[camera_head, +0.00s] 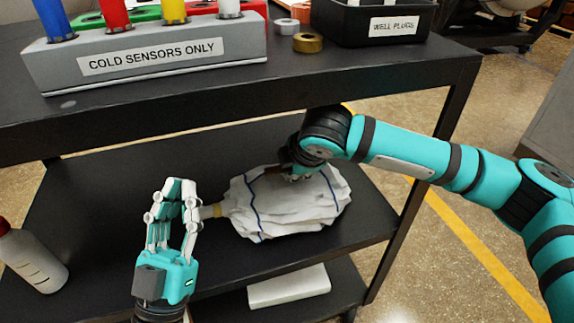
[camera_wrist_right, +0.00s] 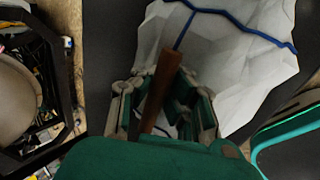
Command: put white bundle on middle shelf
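The white bundle (camera_head: 285,215), a crumpled cloth-like pack with blue lines, lies on the middle shelf (camera_head: 95,200) of the black rack. A tan end (camera_head: 212,211) sticks out at its left. My right gripper (camera_head: 300,172) is over the bundle's upper part, partly hidden by its own wrist. In the right wrist view the gripper's fingers (camera_wrist_right: 163,102) are apart, on either side of a brown bar (camera_wrist_right: 160,90) at the edge of the bundle (camera_wrist_right: 225,60). My left gripper (camera_head: 172,200) stands just left of the tan end, fingers up, apart and empty.
The top shelf (camera_head: 400,62) overhangs and carries a grey sensor block (camera_head: 150,55), metal nuts (camera_head: 307,43) and a black well-plugs box (camera_head: 370,25). A white bottle with a red cap (camera_head: 35,262) is at far left. A white slab (camera_head: 288,286) lies on the lower shelf.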

